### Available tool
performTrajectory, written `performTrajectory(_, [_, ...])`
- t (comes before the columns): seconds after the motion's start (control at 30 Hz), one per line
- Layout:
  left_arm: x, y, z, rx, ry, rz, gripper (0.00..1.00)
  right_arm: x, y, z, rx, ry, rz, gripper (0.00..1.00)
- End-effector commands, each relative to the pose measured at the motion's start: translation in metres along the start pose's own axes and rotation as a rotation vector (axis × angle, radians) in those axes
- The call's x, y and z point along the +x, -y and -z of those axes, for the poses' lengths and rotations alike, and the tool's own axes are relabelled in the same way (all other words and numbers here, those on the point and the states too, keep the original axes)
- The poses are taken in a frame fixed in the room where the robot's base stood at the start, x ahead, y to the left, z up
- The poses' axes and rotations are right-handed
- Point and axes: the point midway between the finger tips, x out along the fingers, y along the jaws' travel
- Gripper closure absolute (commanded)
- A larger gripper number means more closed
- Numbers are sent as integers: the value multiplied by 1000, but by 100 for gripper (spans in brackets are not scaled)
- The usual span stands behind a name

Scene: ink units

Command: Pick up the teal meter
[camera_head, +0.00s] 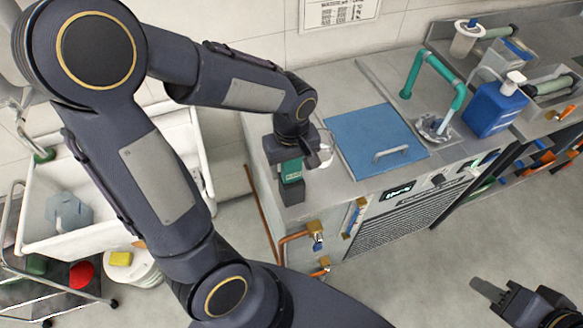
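The teal meter (291,171), a small upright teal block with a pale label and a dark lower part, is at the left end of the steel counter, near its front corner. My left gripper (314,158) is over that end of the counter, right at the meter. The wrist covers the meter's top and most of the fingers, so I cannot tell whether they grip it or only stand beside it. I also cannot tell whether the meter rests on the counter. My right gripper (485,293) is low at the bottom right, away from the counter and partly cut off by the frame.
A blue lid with a handle (366,140) lies in the counter top (349,72). A teal tap (441,70) and a blue pump bottle (496,107) stand to its right. A white sink (104,226) is at left. Copper pipes (293,238) jut from the counter front. The floor at right is clear.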

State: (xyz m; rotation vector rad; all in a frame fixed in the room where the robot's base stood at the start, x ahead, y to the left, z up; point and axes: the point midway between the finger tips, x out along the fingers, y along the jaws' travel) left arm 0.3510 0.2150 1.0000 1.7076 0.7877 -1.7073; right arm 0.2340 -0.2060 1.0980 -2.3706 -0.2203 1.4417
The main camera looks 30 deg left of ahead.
Motion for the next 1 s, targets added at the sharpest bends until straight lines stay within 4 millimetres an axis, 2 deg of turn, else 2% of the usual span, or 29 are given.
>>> performTrajectory(0.03, [0, 0, 0, 0, 0, 0, 43, 0, 0, 0, 0, 0, 0, 64])
performTrajectory(0.33, [0, 0, 0, 0, 0, 0, 82, 0, 0, 0, 0, 0, 0, 64])
performTrajectory(0.57, [-1, 0, 0, 0, 0, -1, 83, 0, 0, 0, 0, 0, 0, 64])
performTrajectory(0.73, [-8, 0, 0, 1, -2, -1, 83, 0, 0, 0, 0, 0, 0, 64])
performTrajectory(0.87, [-24, -1, 1, 0, -3, -4, 83, 0, 0, 0, 0, 0, 0, 64])
performTrajectory(1.0, [-48, -2, 1, 0, -3, -7, 83, -1, 0, 0, 0, 0, 0, 64])
